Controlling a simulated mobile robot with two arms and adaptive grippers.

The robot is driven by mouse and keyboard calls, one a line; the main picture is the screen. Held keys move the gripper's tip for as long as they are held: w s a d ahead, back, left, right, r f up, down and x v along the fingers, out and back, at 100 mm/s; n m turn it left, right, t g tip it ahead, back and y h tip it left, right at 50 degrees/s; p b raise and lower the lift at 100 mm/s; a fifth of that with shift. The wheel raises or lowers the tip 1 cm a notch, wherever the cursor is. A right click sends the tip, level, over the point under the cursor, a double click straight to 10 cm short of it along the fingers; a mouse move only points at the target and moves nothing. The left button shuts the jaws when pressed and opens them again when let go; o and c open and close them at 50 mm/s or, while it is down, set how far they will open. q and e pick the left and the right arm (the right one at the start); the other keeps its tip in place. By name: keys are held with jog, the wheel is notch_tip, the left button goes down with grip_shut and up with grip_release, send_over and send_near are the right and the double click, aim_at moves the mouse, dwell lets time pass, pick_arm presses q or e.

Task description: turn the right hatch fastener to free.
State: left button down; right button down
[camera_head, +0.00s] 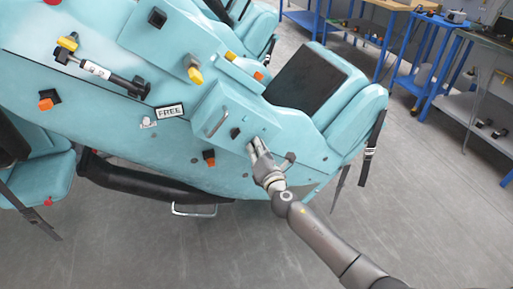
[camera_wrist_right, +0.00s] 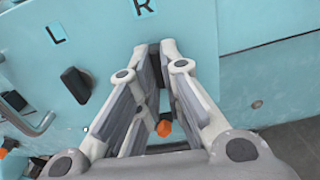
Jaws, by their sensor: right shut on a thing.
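The light blue hatch (camera_head: 214,107) is a box-like panel on the coaster car's side. In the right wrist view it carries an L label (camera_wrist_right: 56,29) and an R label (camera_wrist_right: 144,8). The left hatch fastener (camera_wrist_right: 76,84), a black knob, shows below the L and also in the head view (camera_head: 235,133). My right gripper (camera_head: 252,147) reaches the hatch from below right. My left gripper is not in view.
A metal handle (camera_head: 216,123) sits on the hatch left of the left fastener. A FREE sign (camera_head: 170,111) lies farther left on the car. An orange-tipped black knob (camera_head: 209,158) is below the hatch. Blue workbenches (camera_head: 425,60) stand at the back right; grey floor is clear between.

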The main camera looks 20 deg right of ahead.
jog(key=shift+n, duration=0.3)
jog(key=c, duration=1.6)
grip_release()
jog(key=s, duration=1.2)
jog(key=shift+d, duration=0.25)
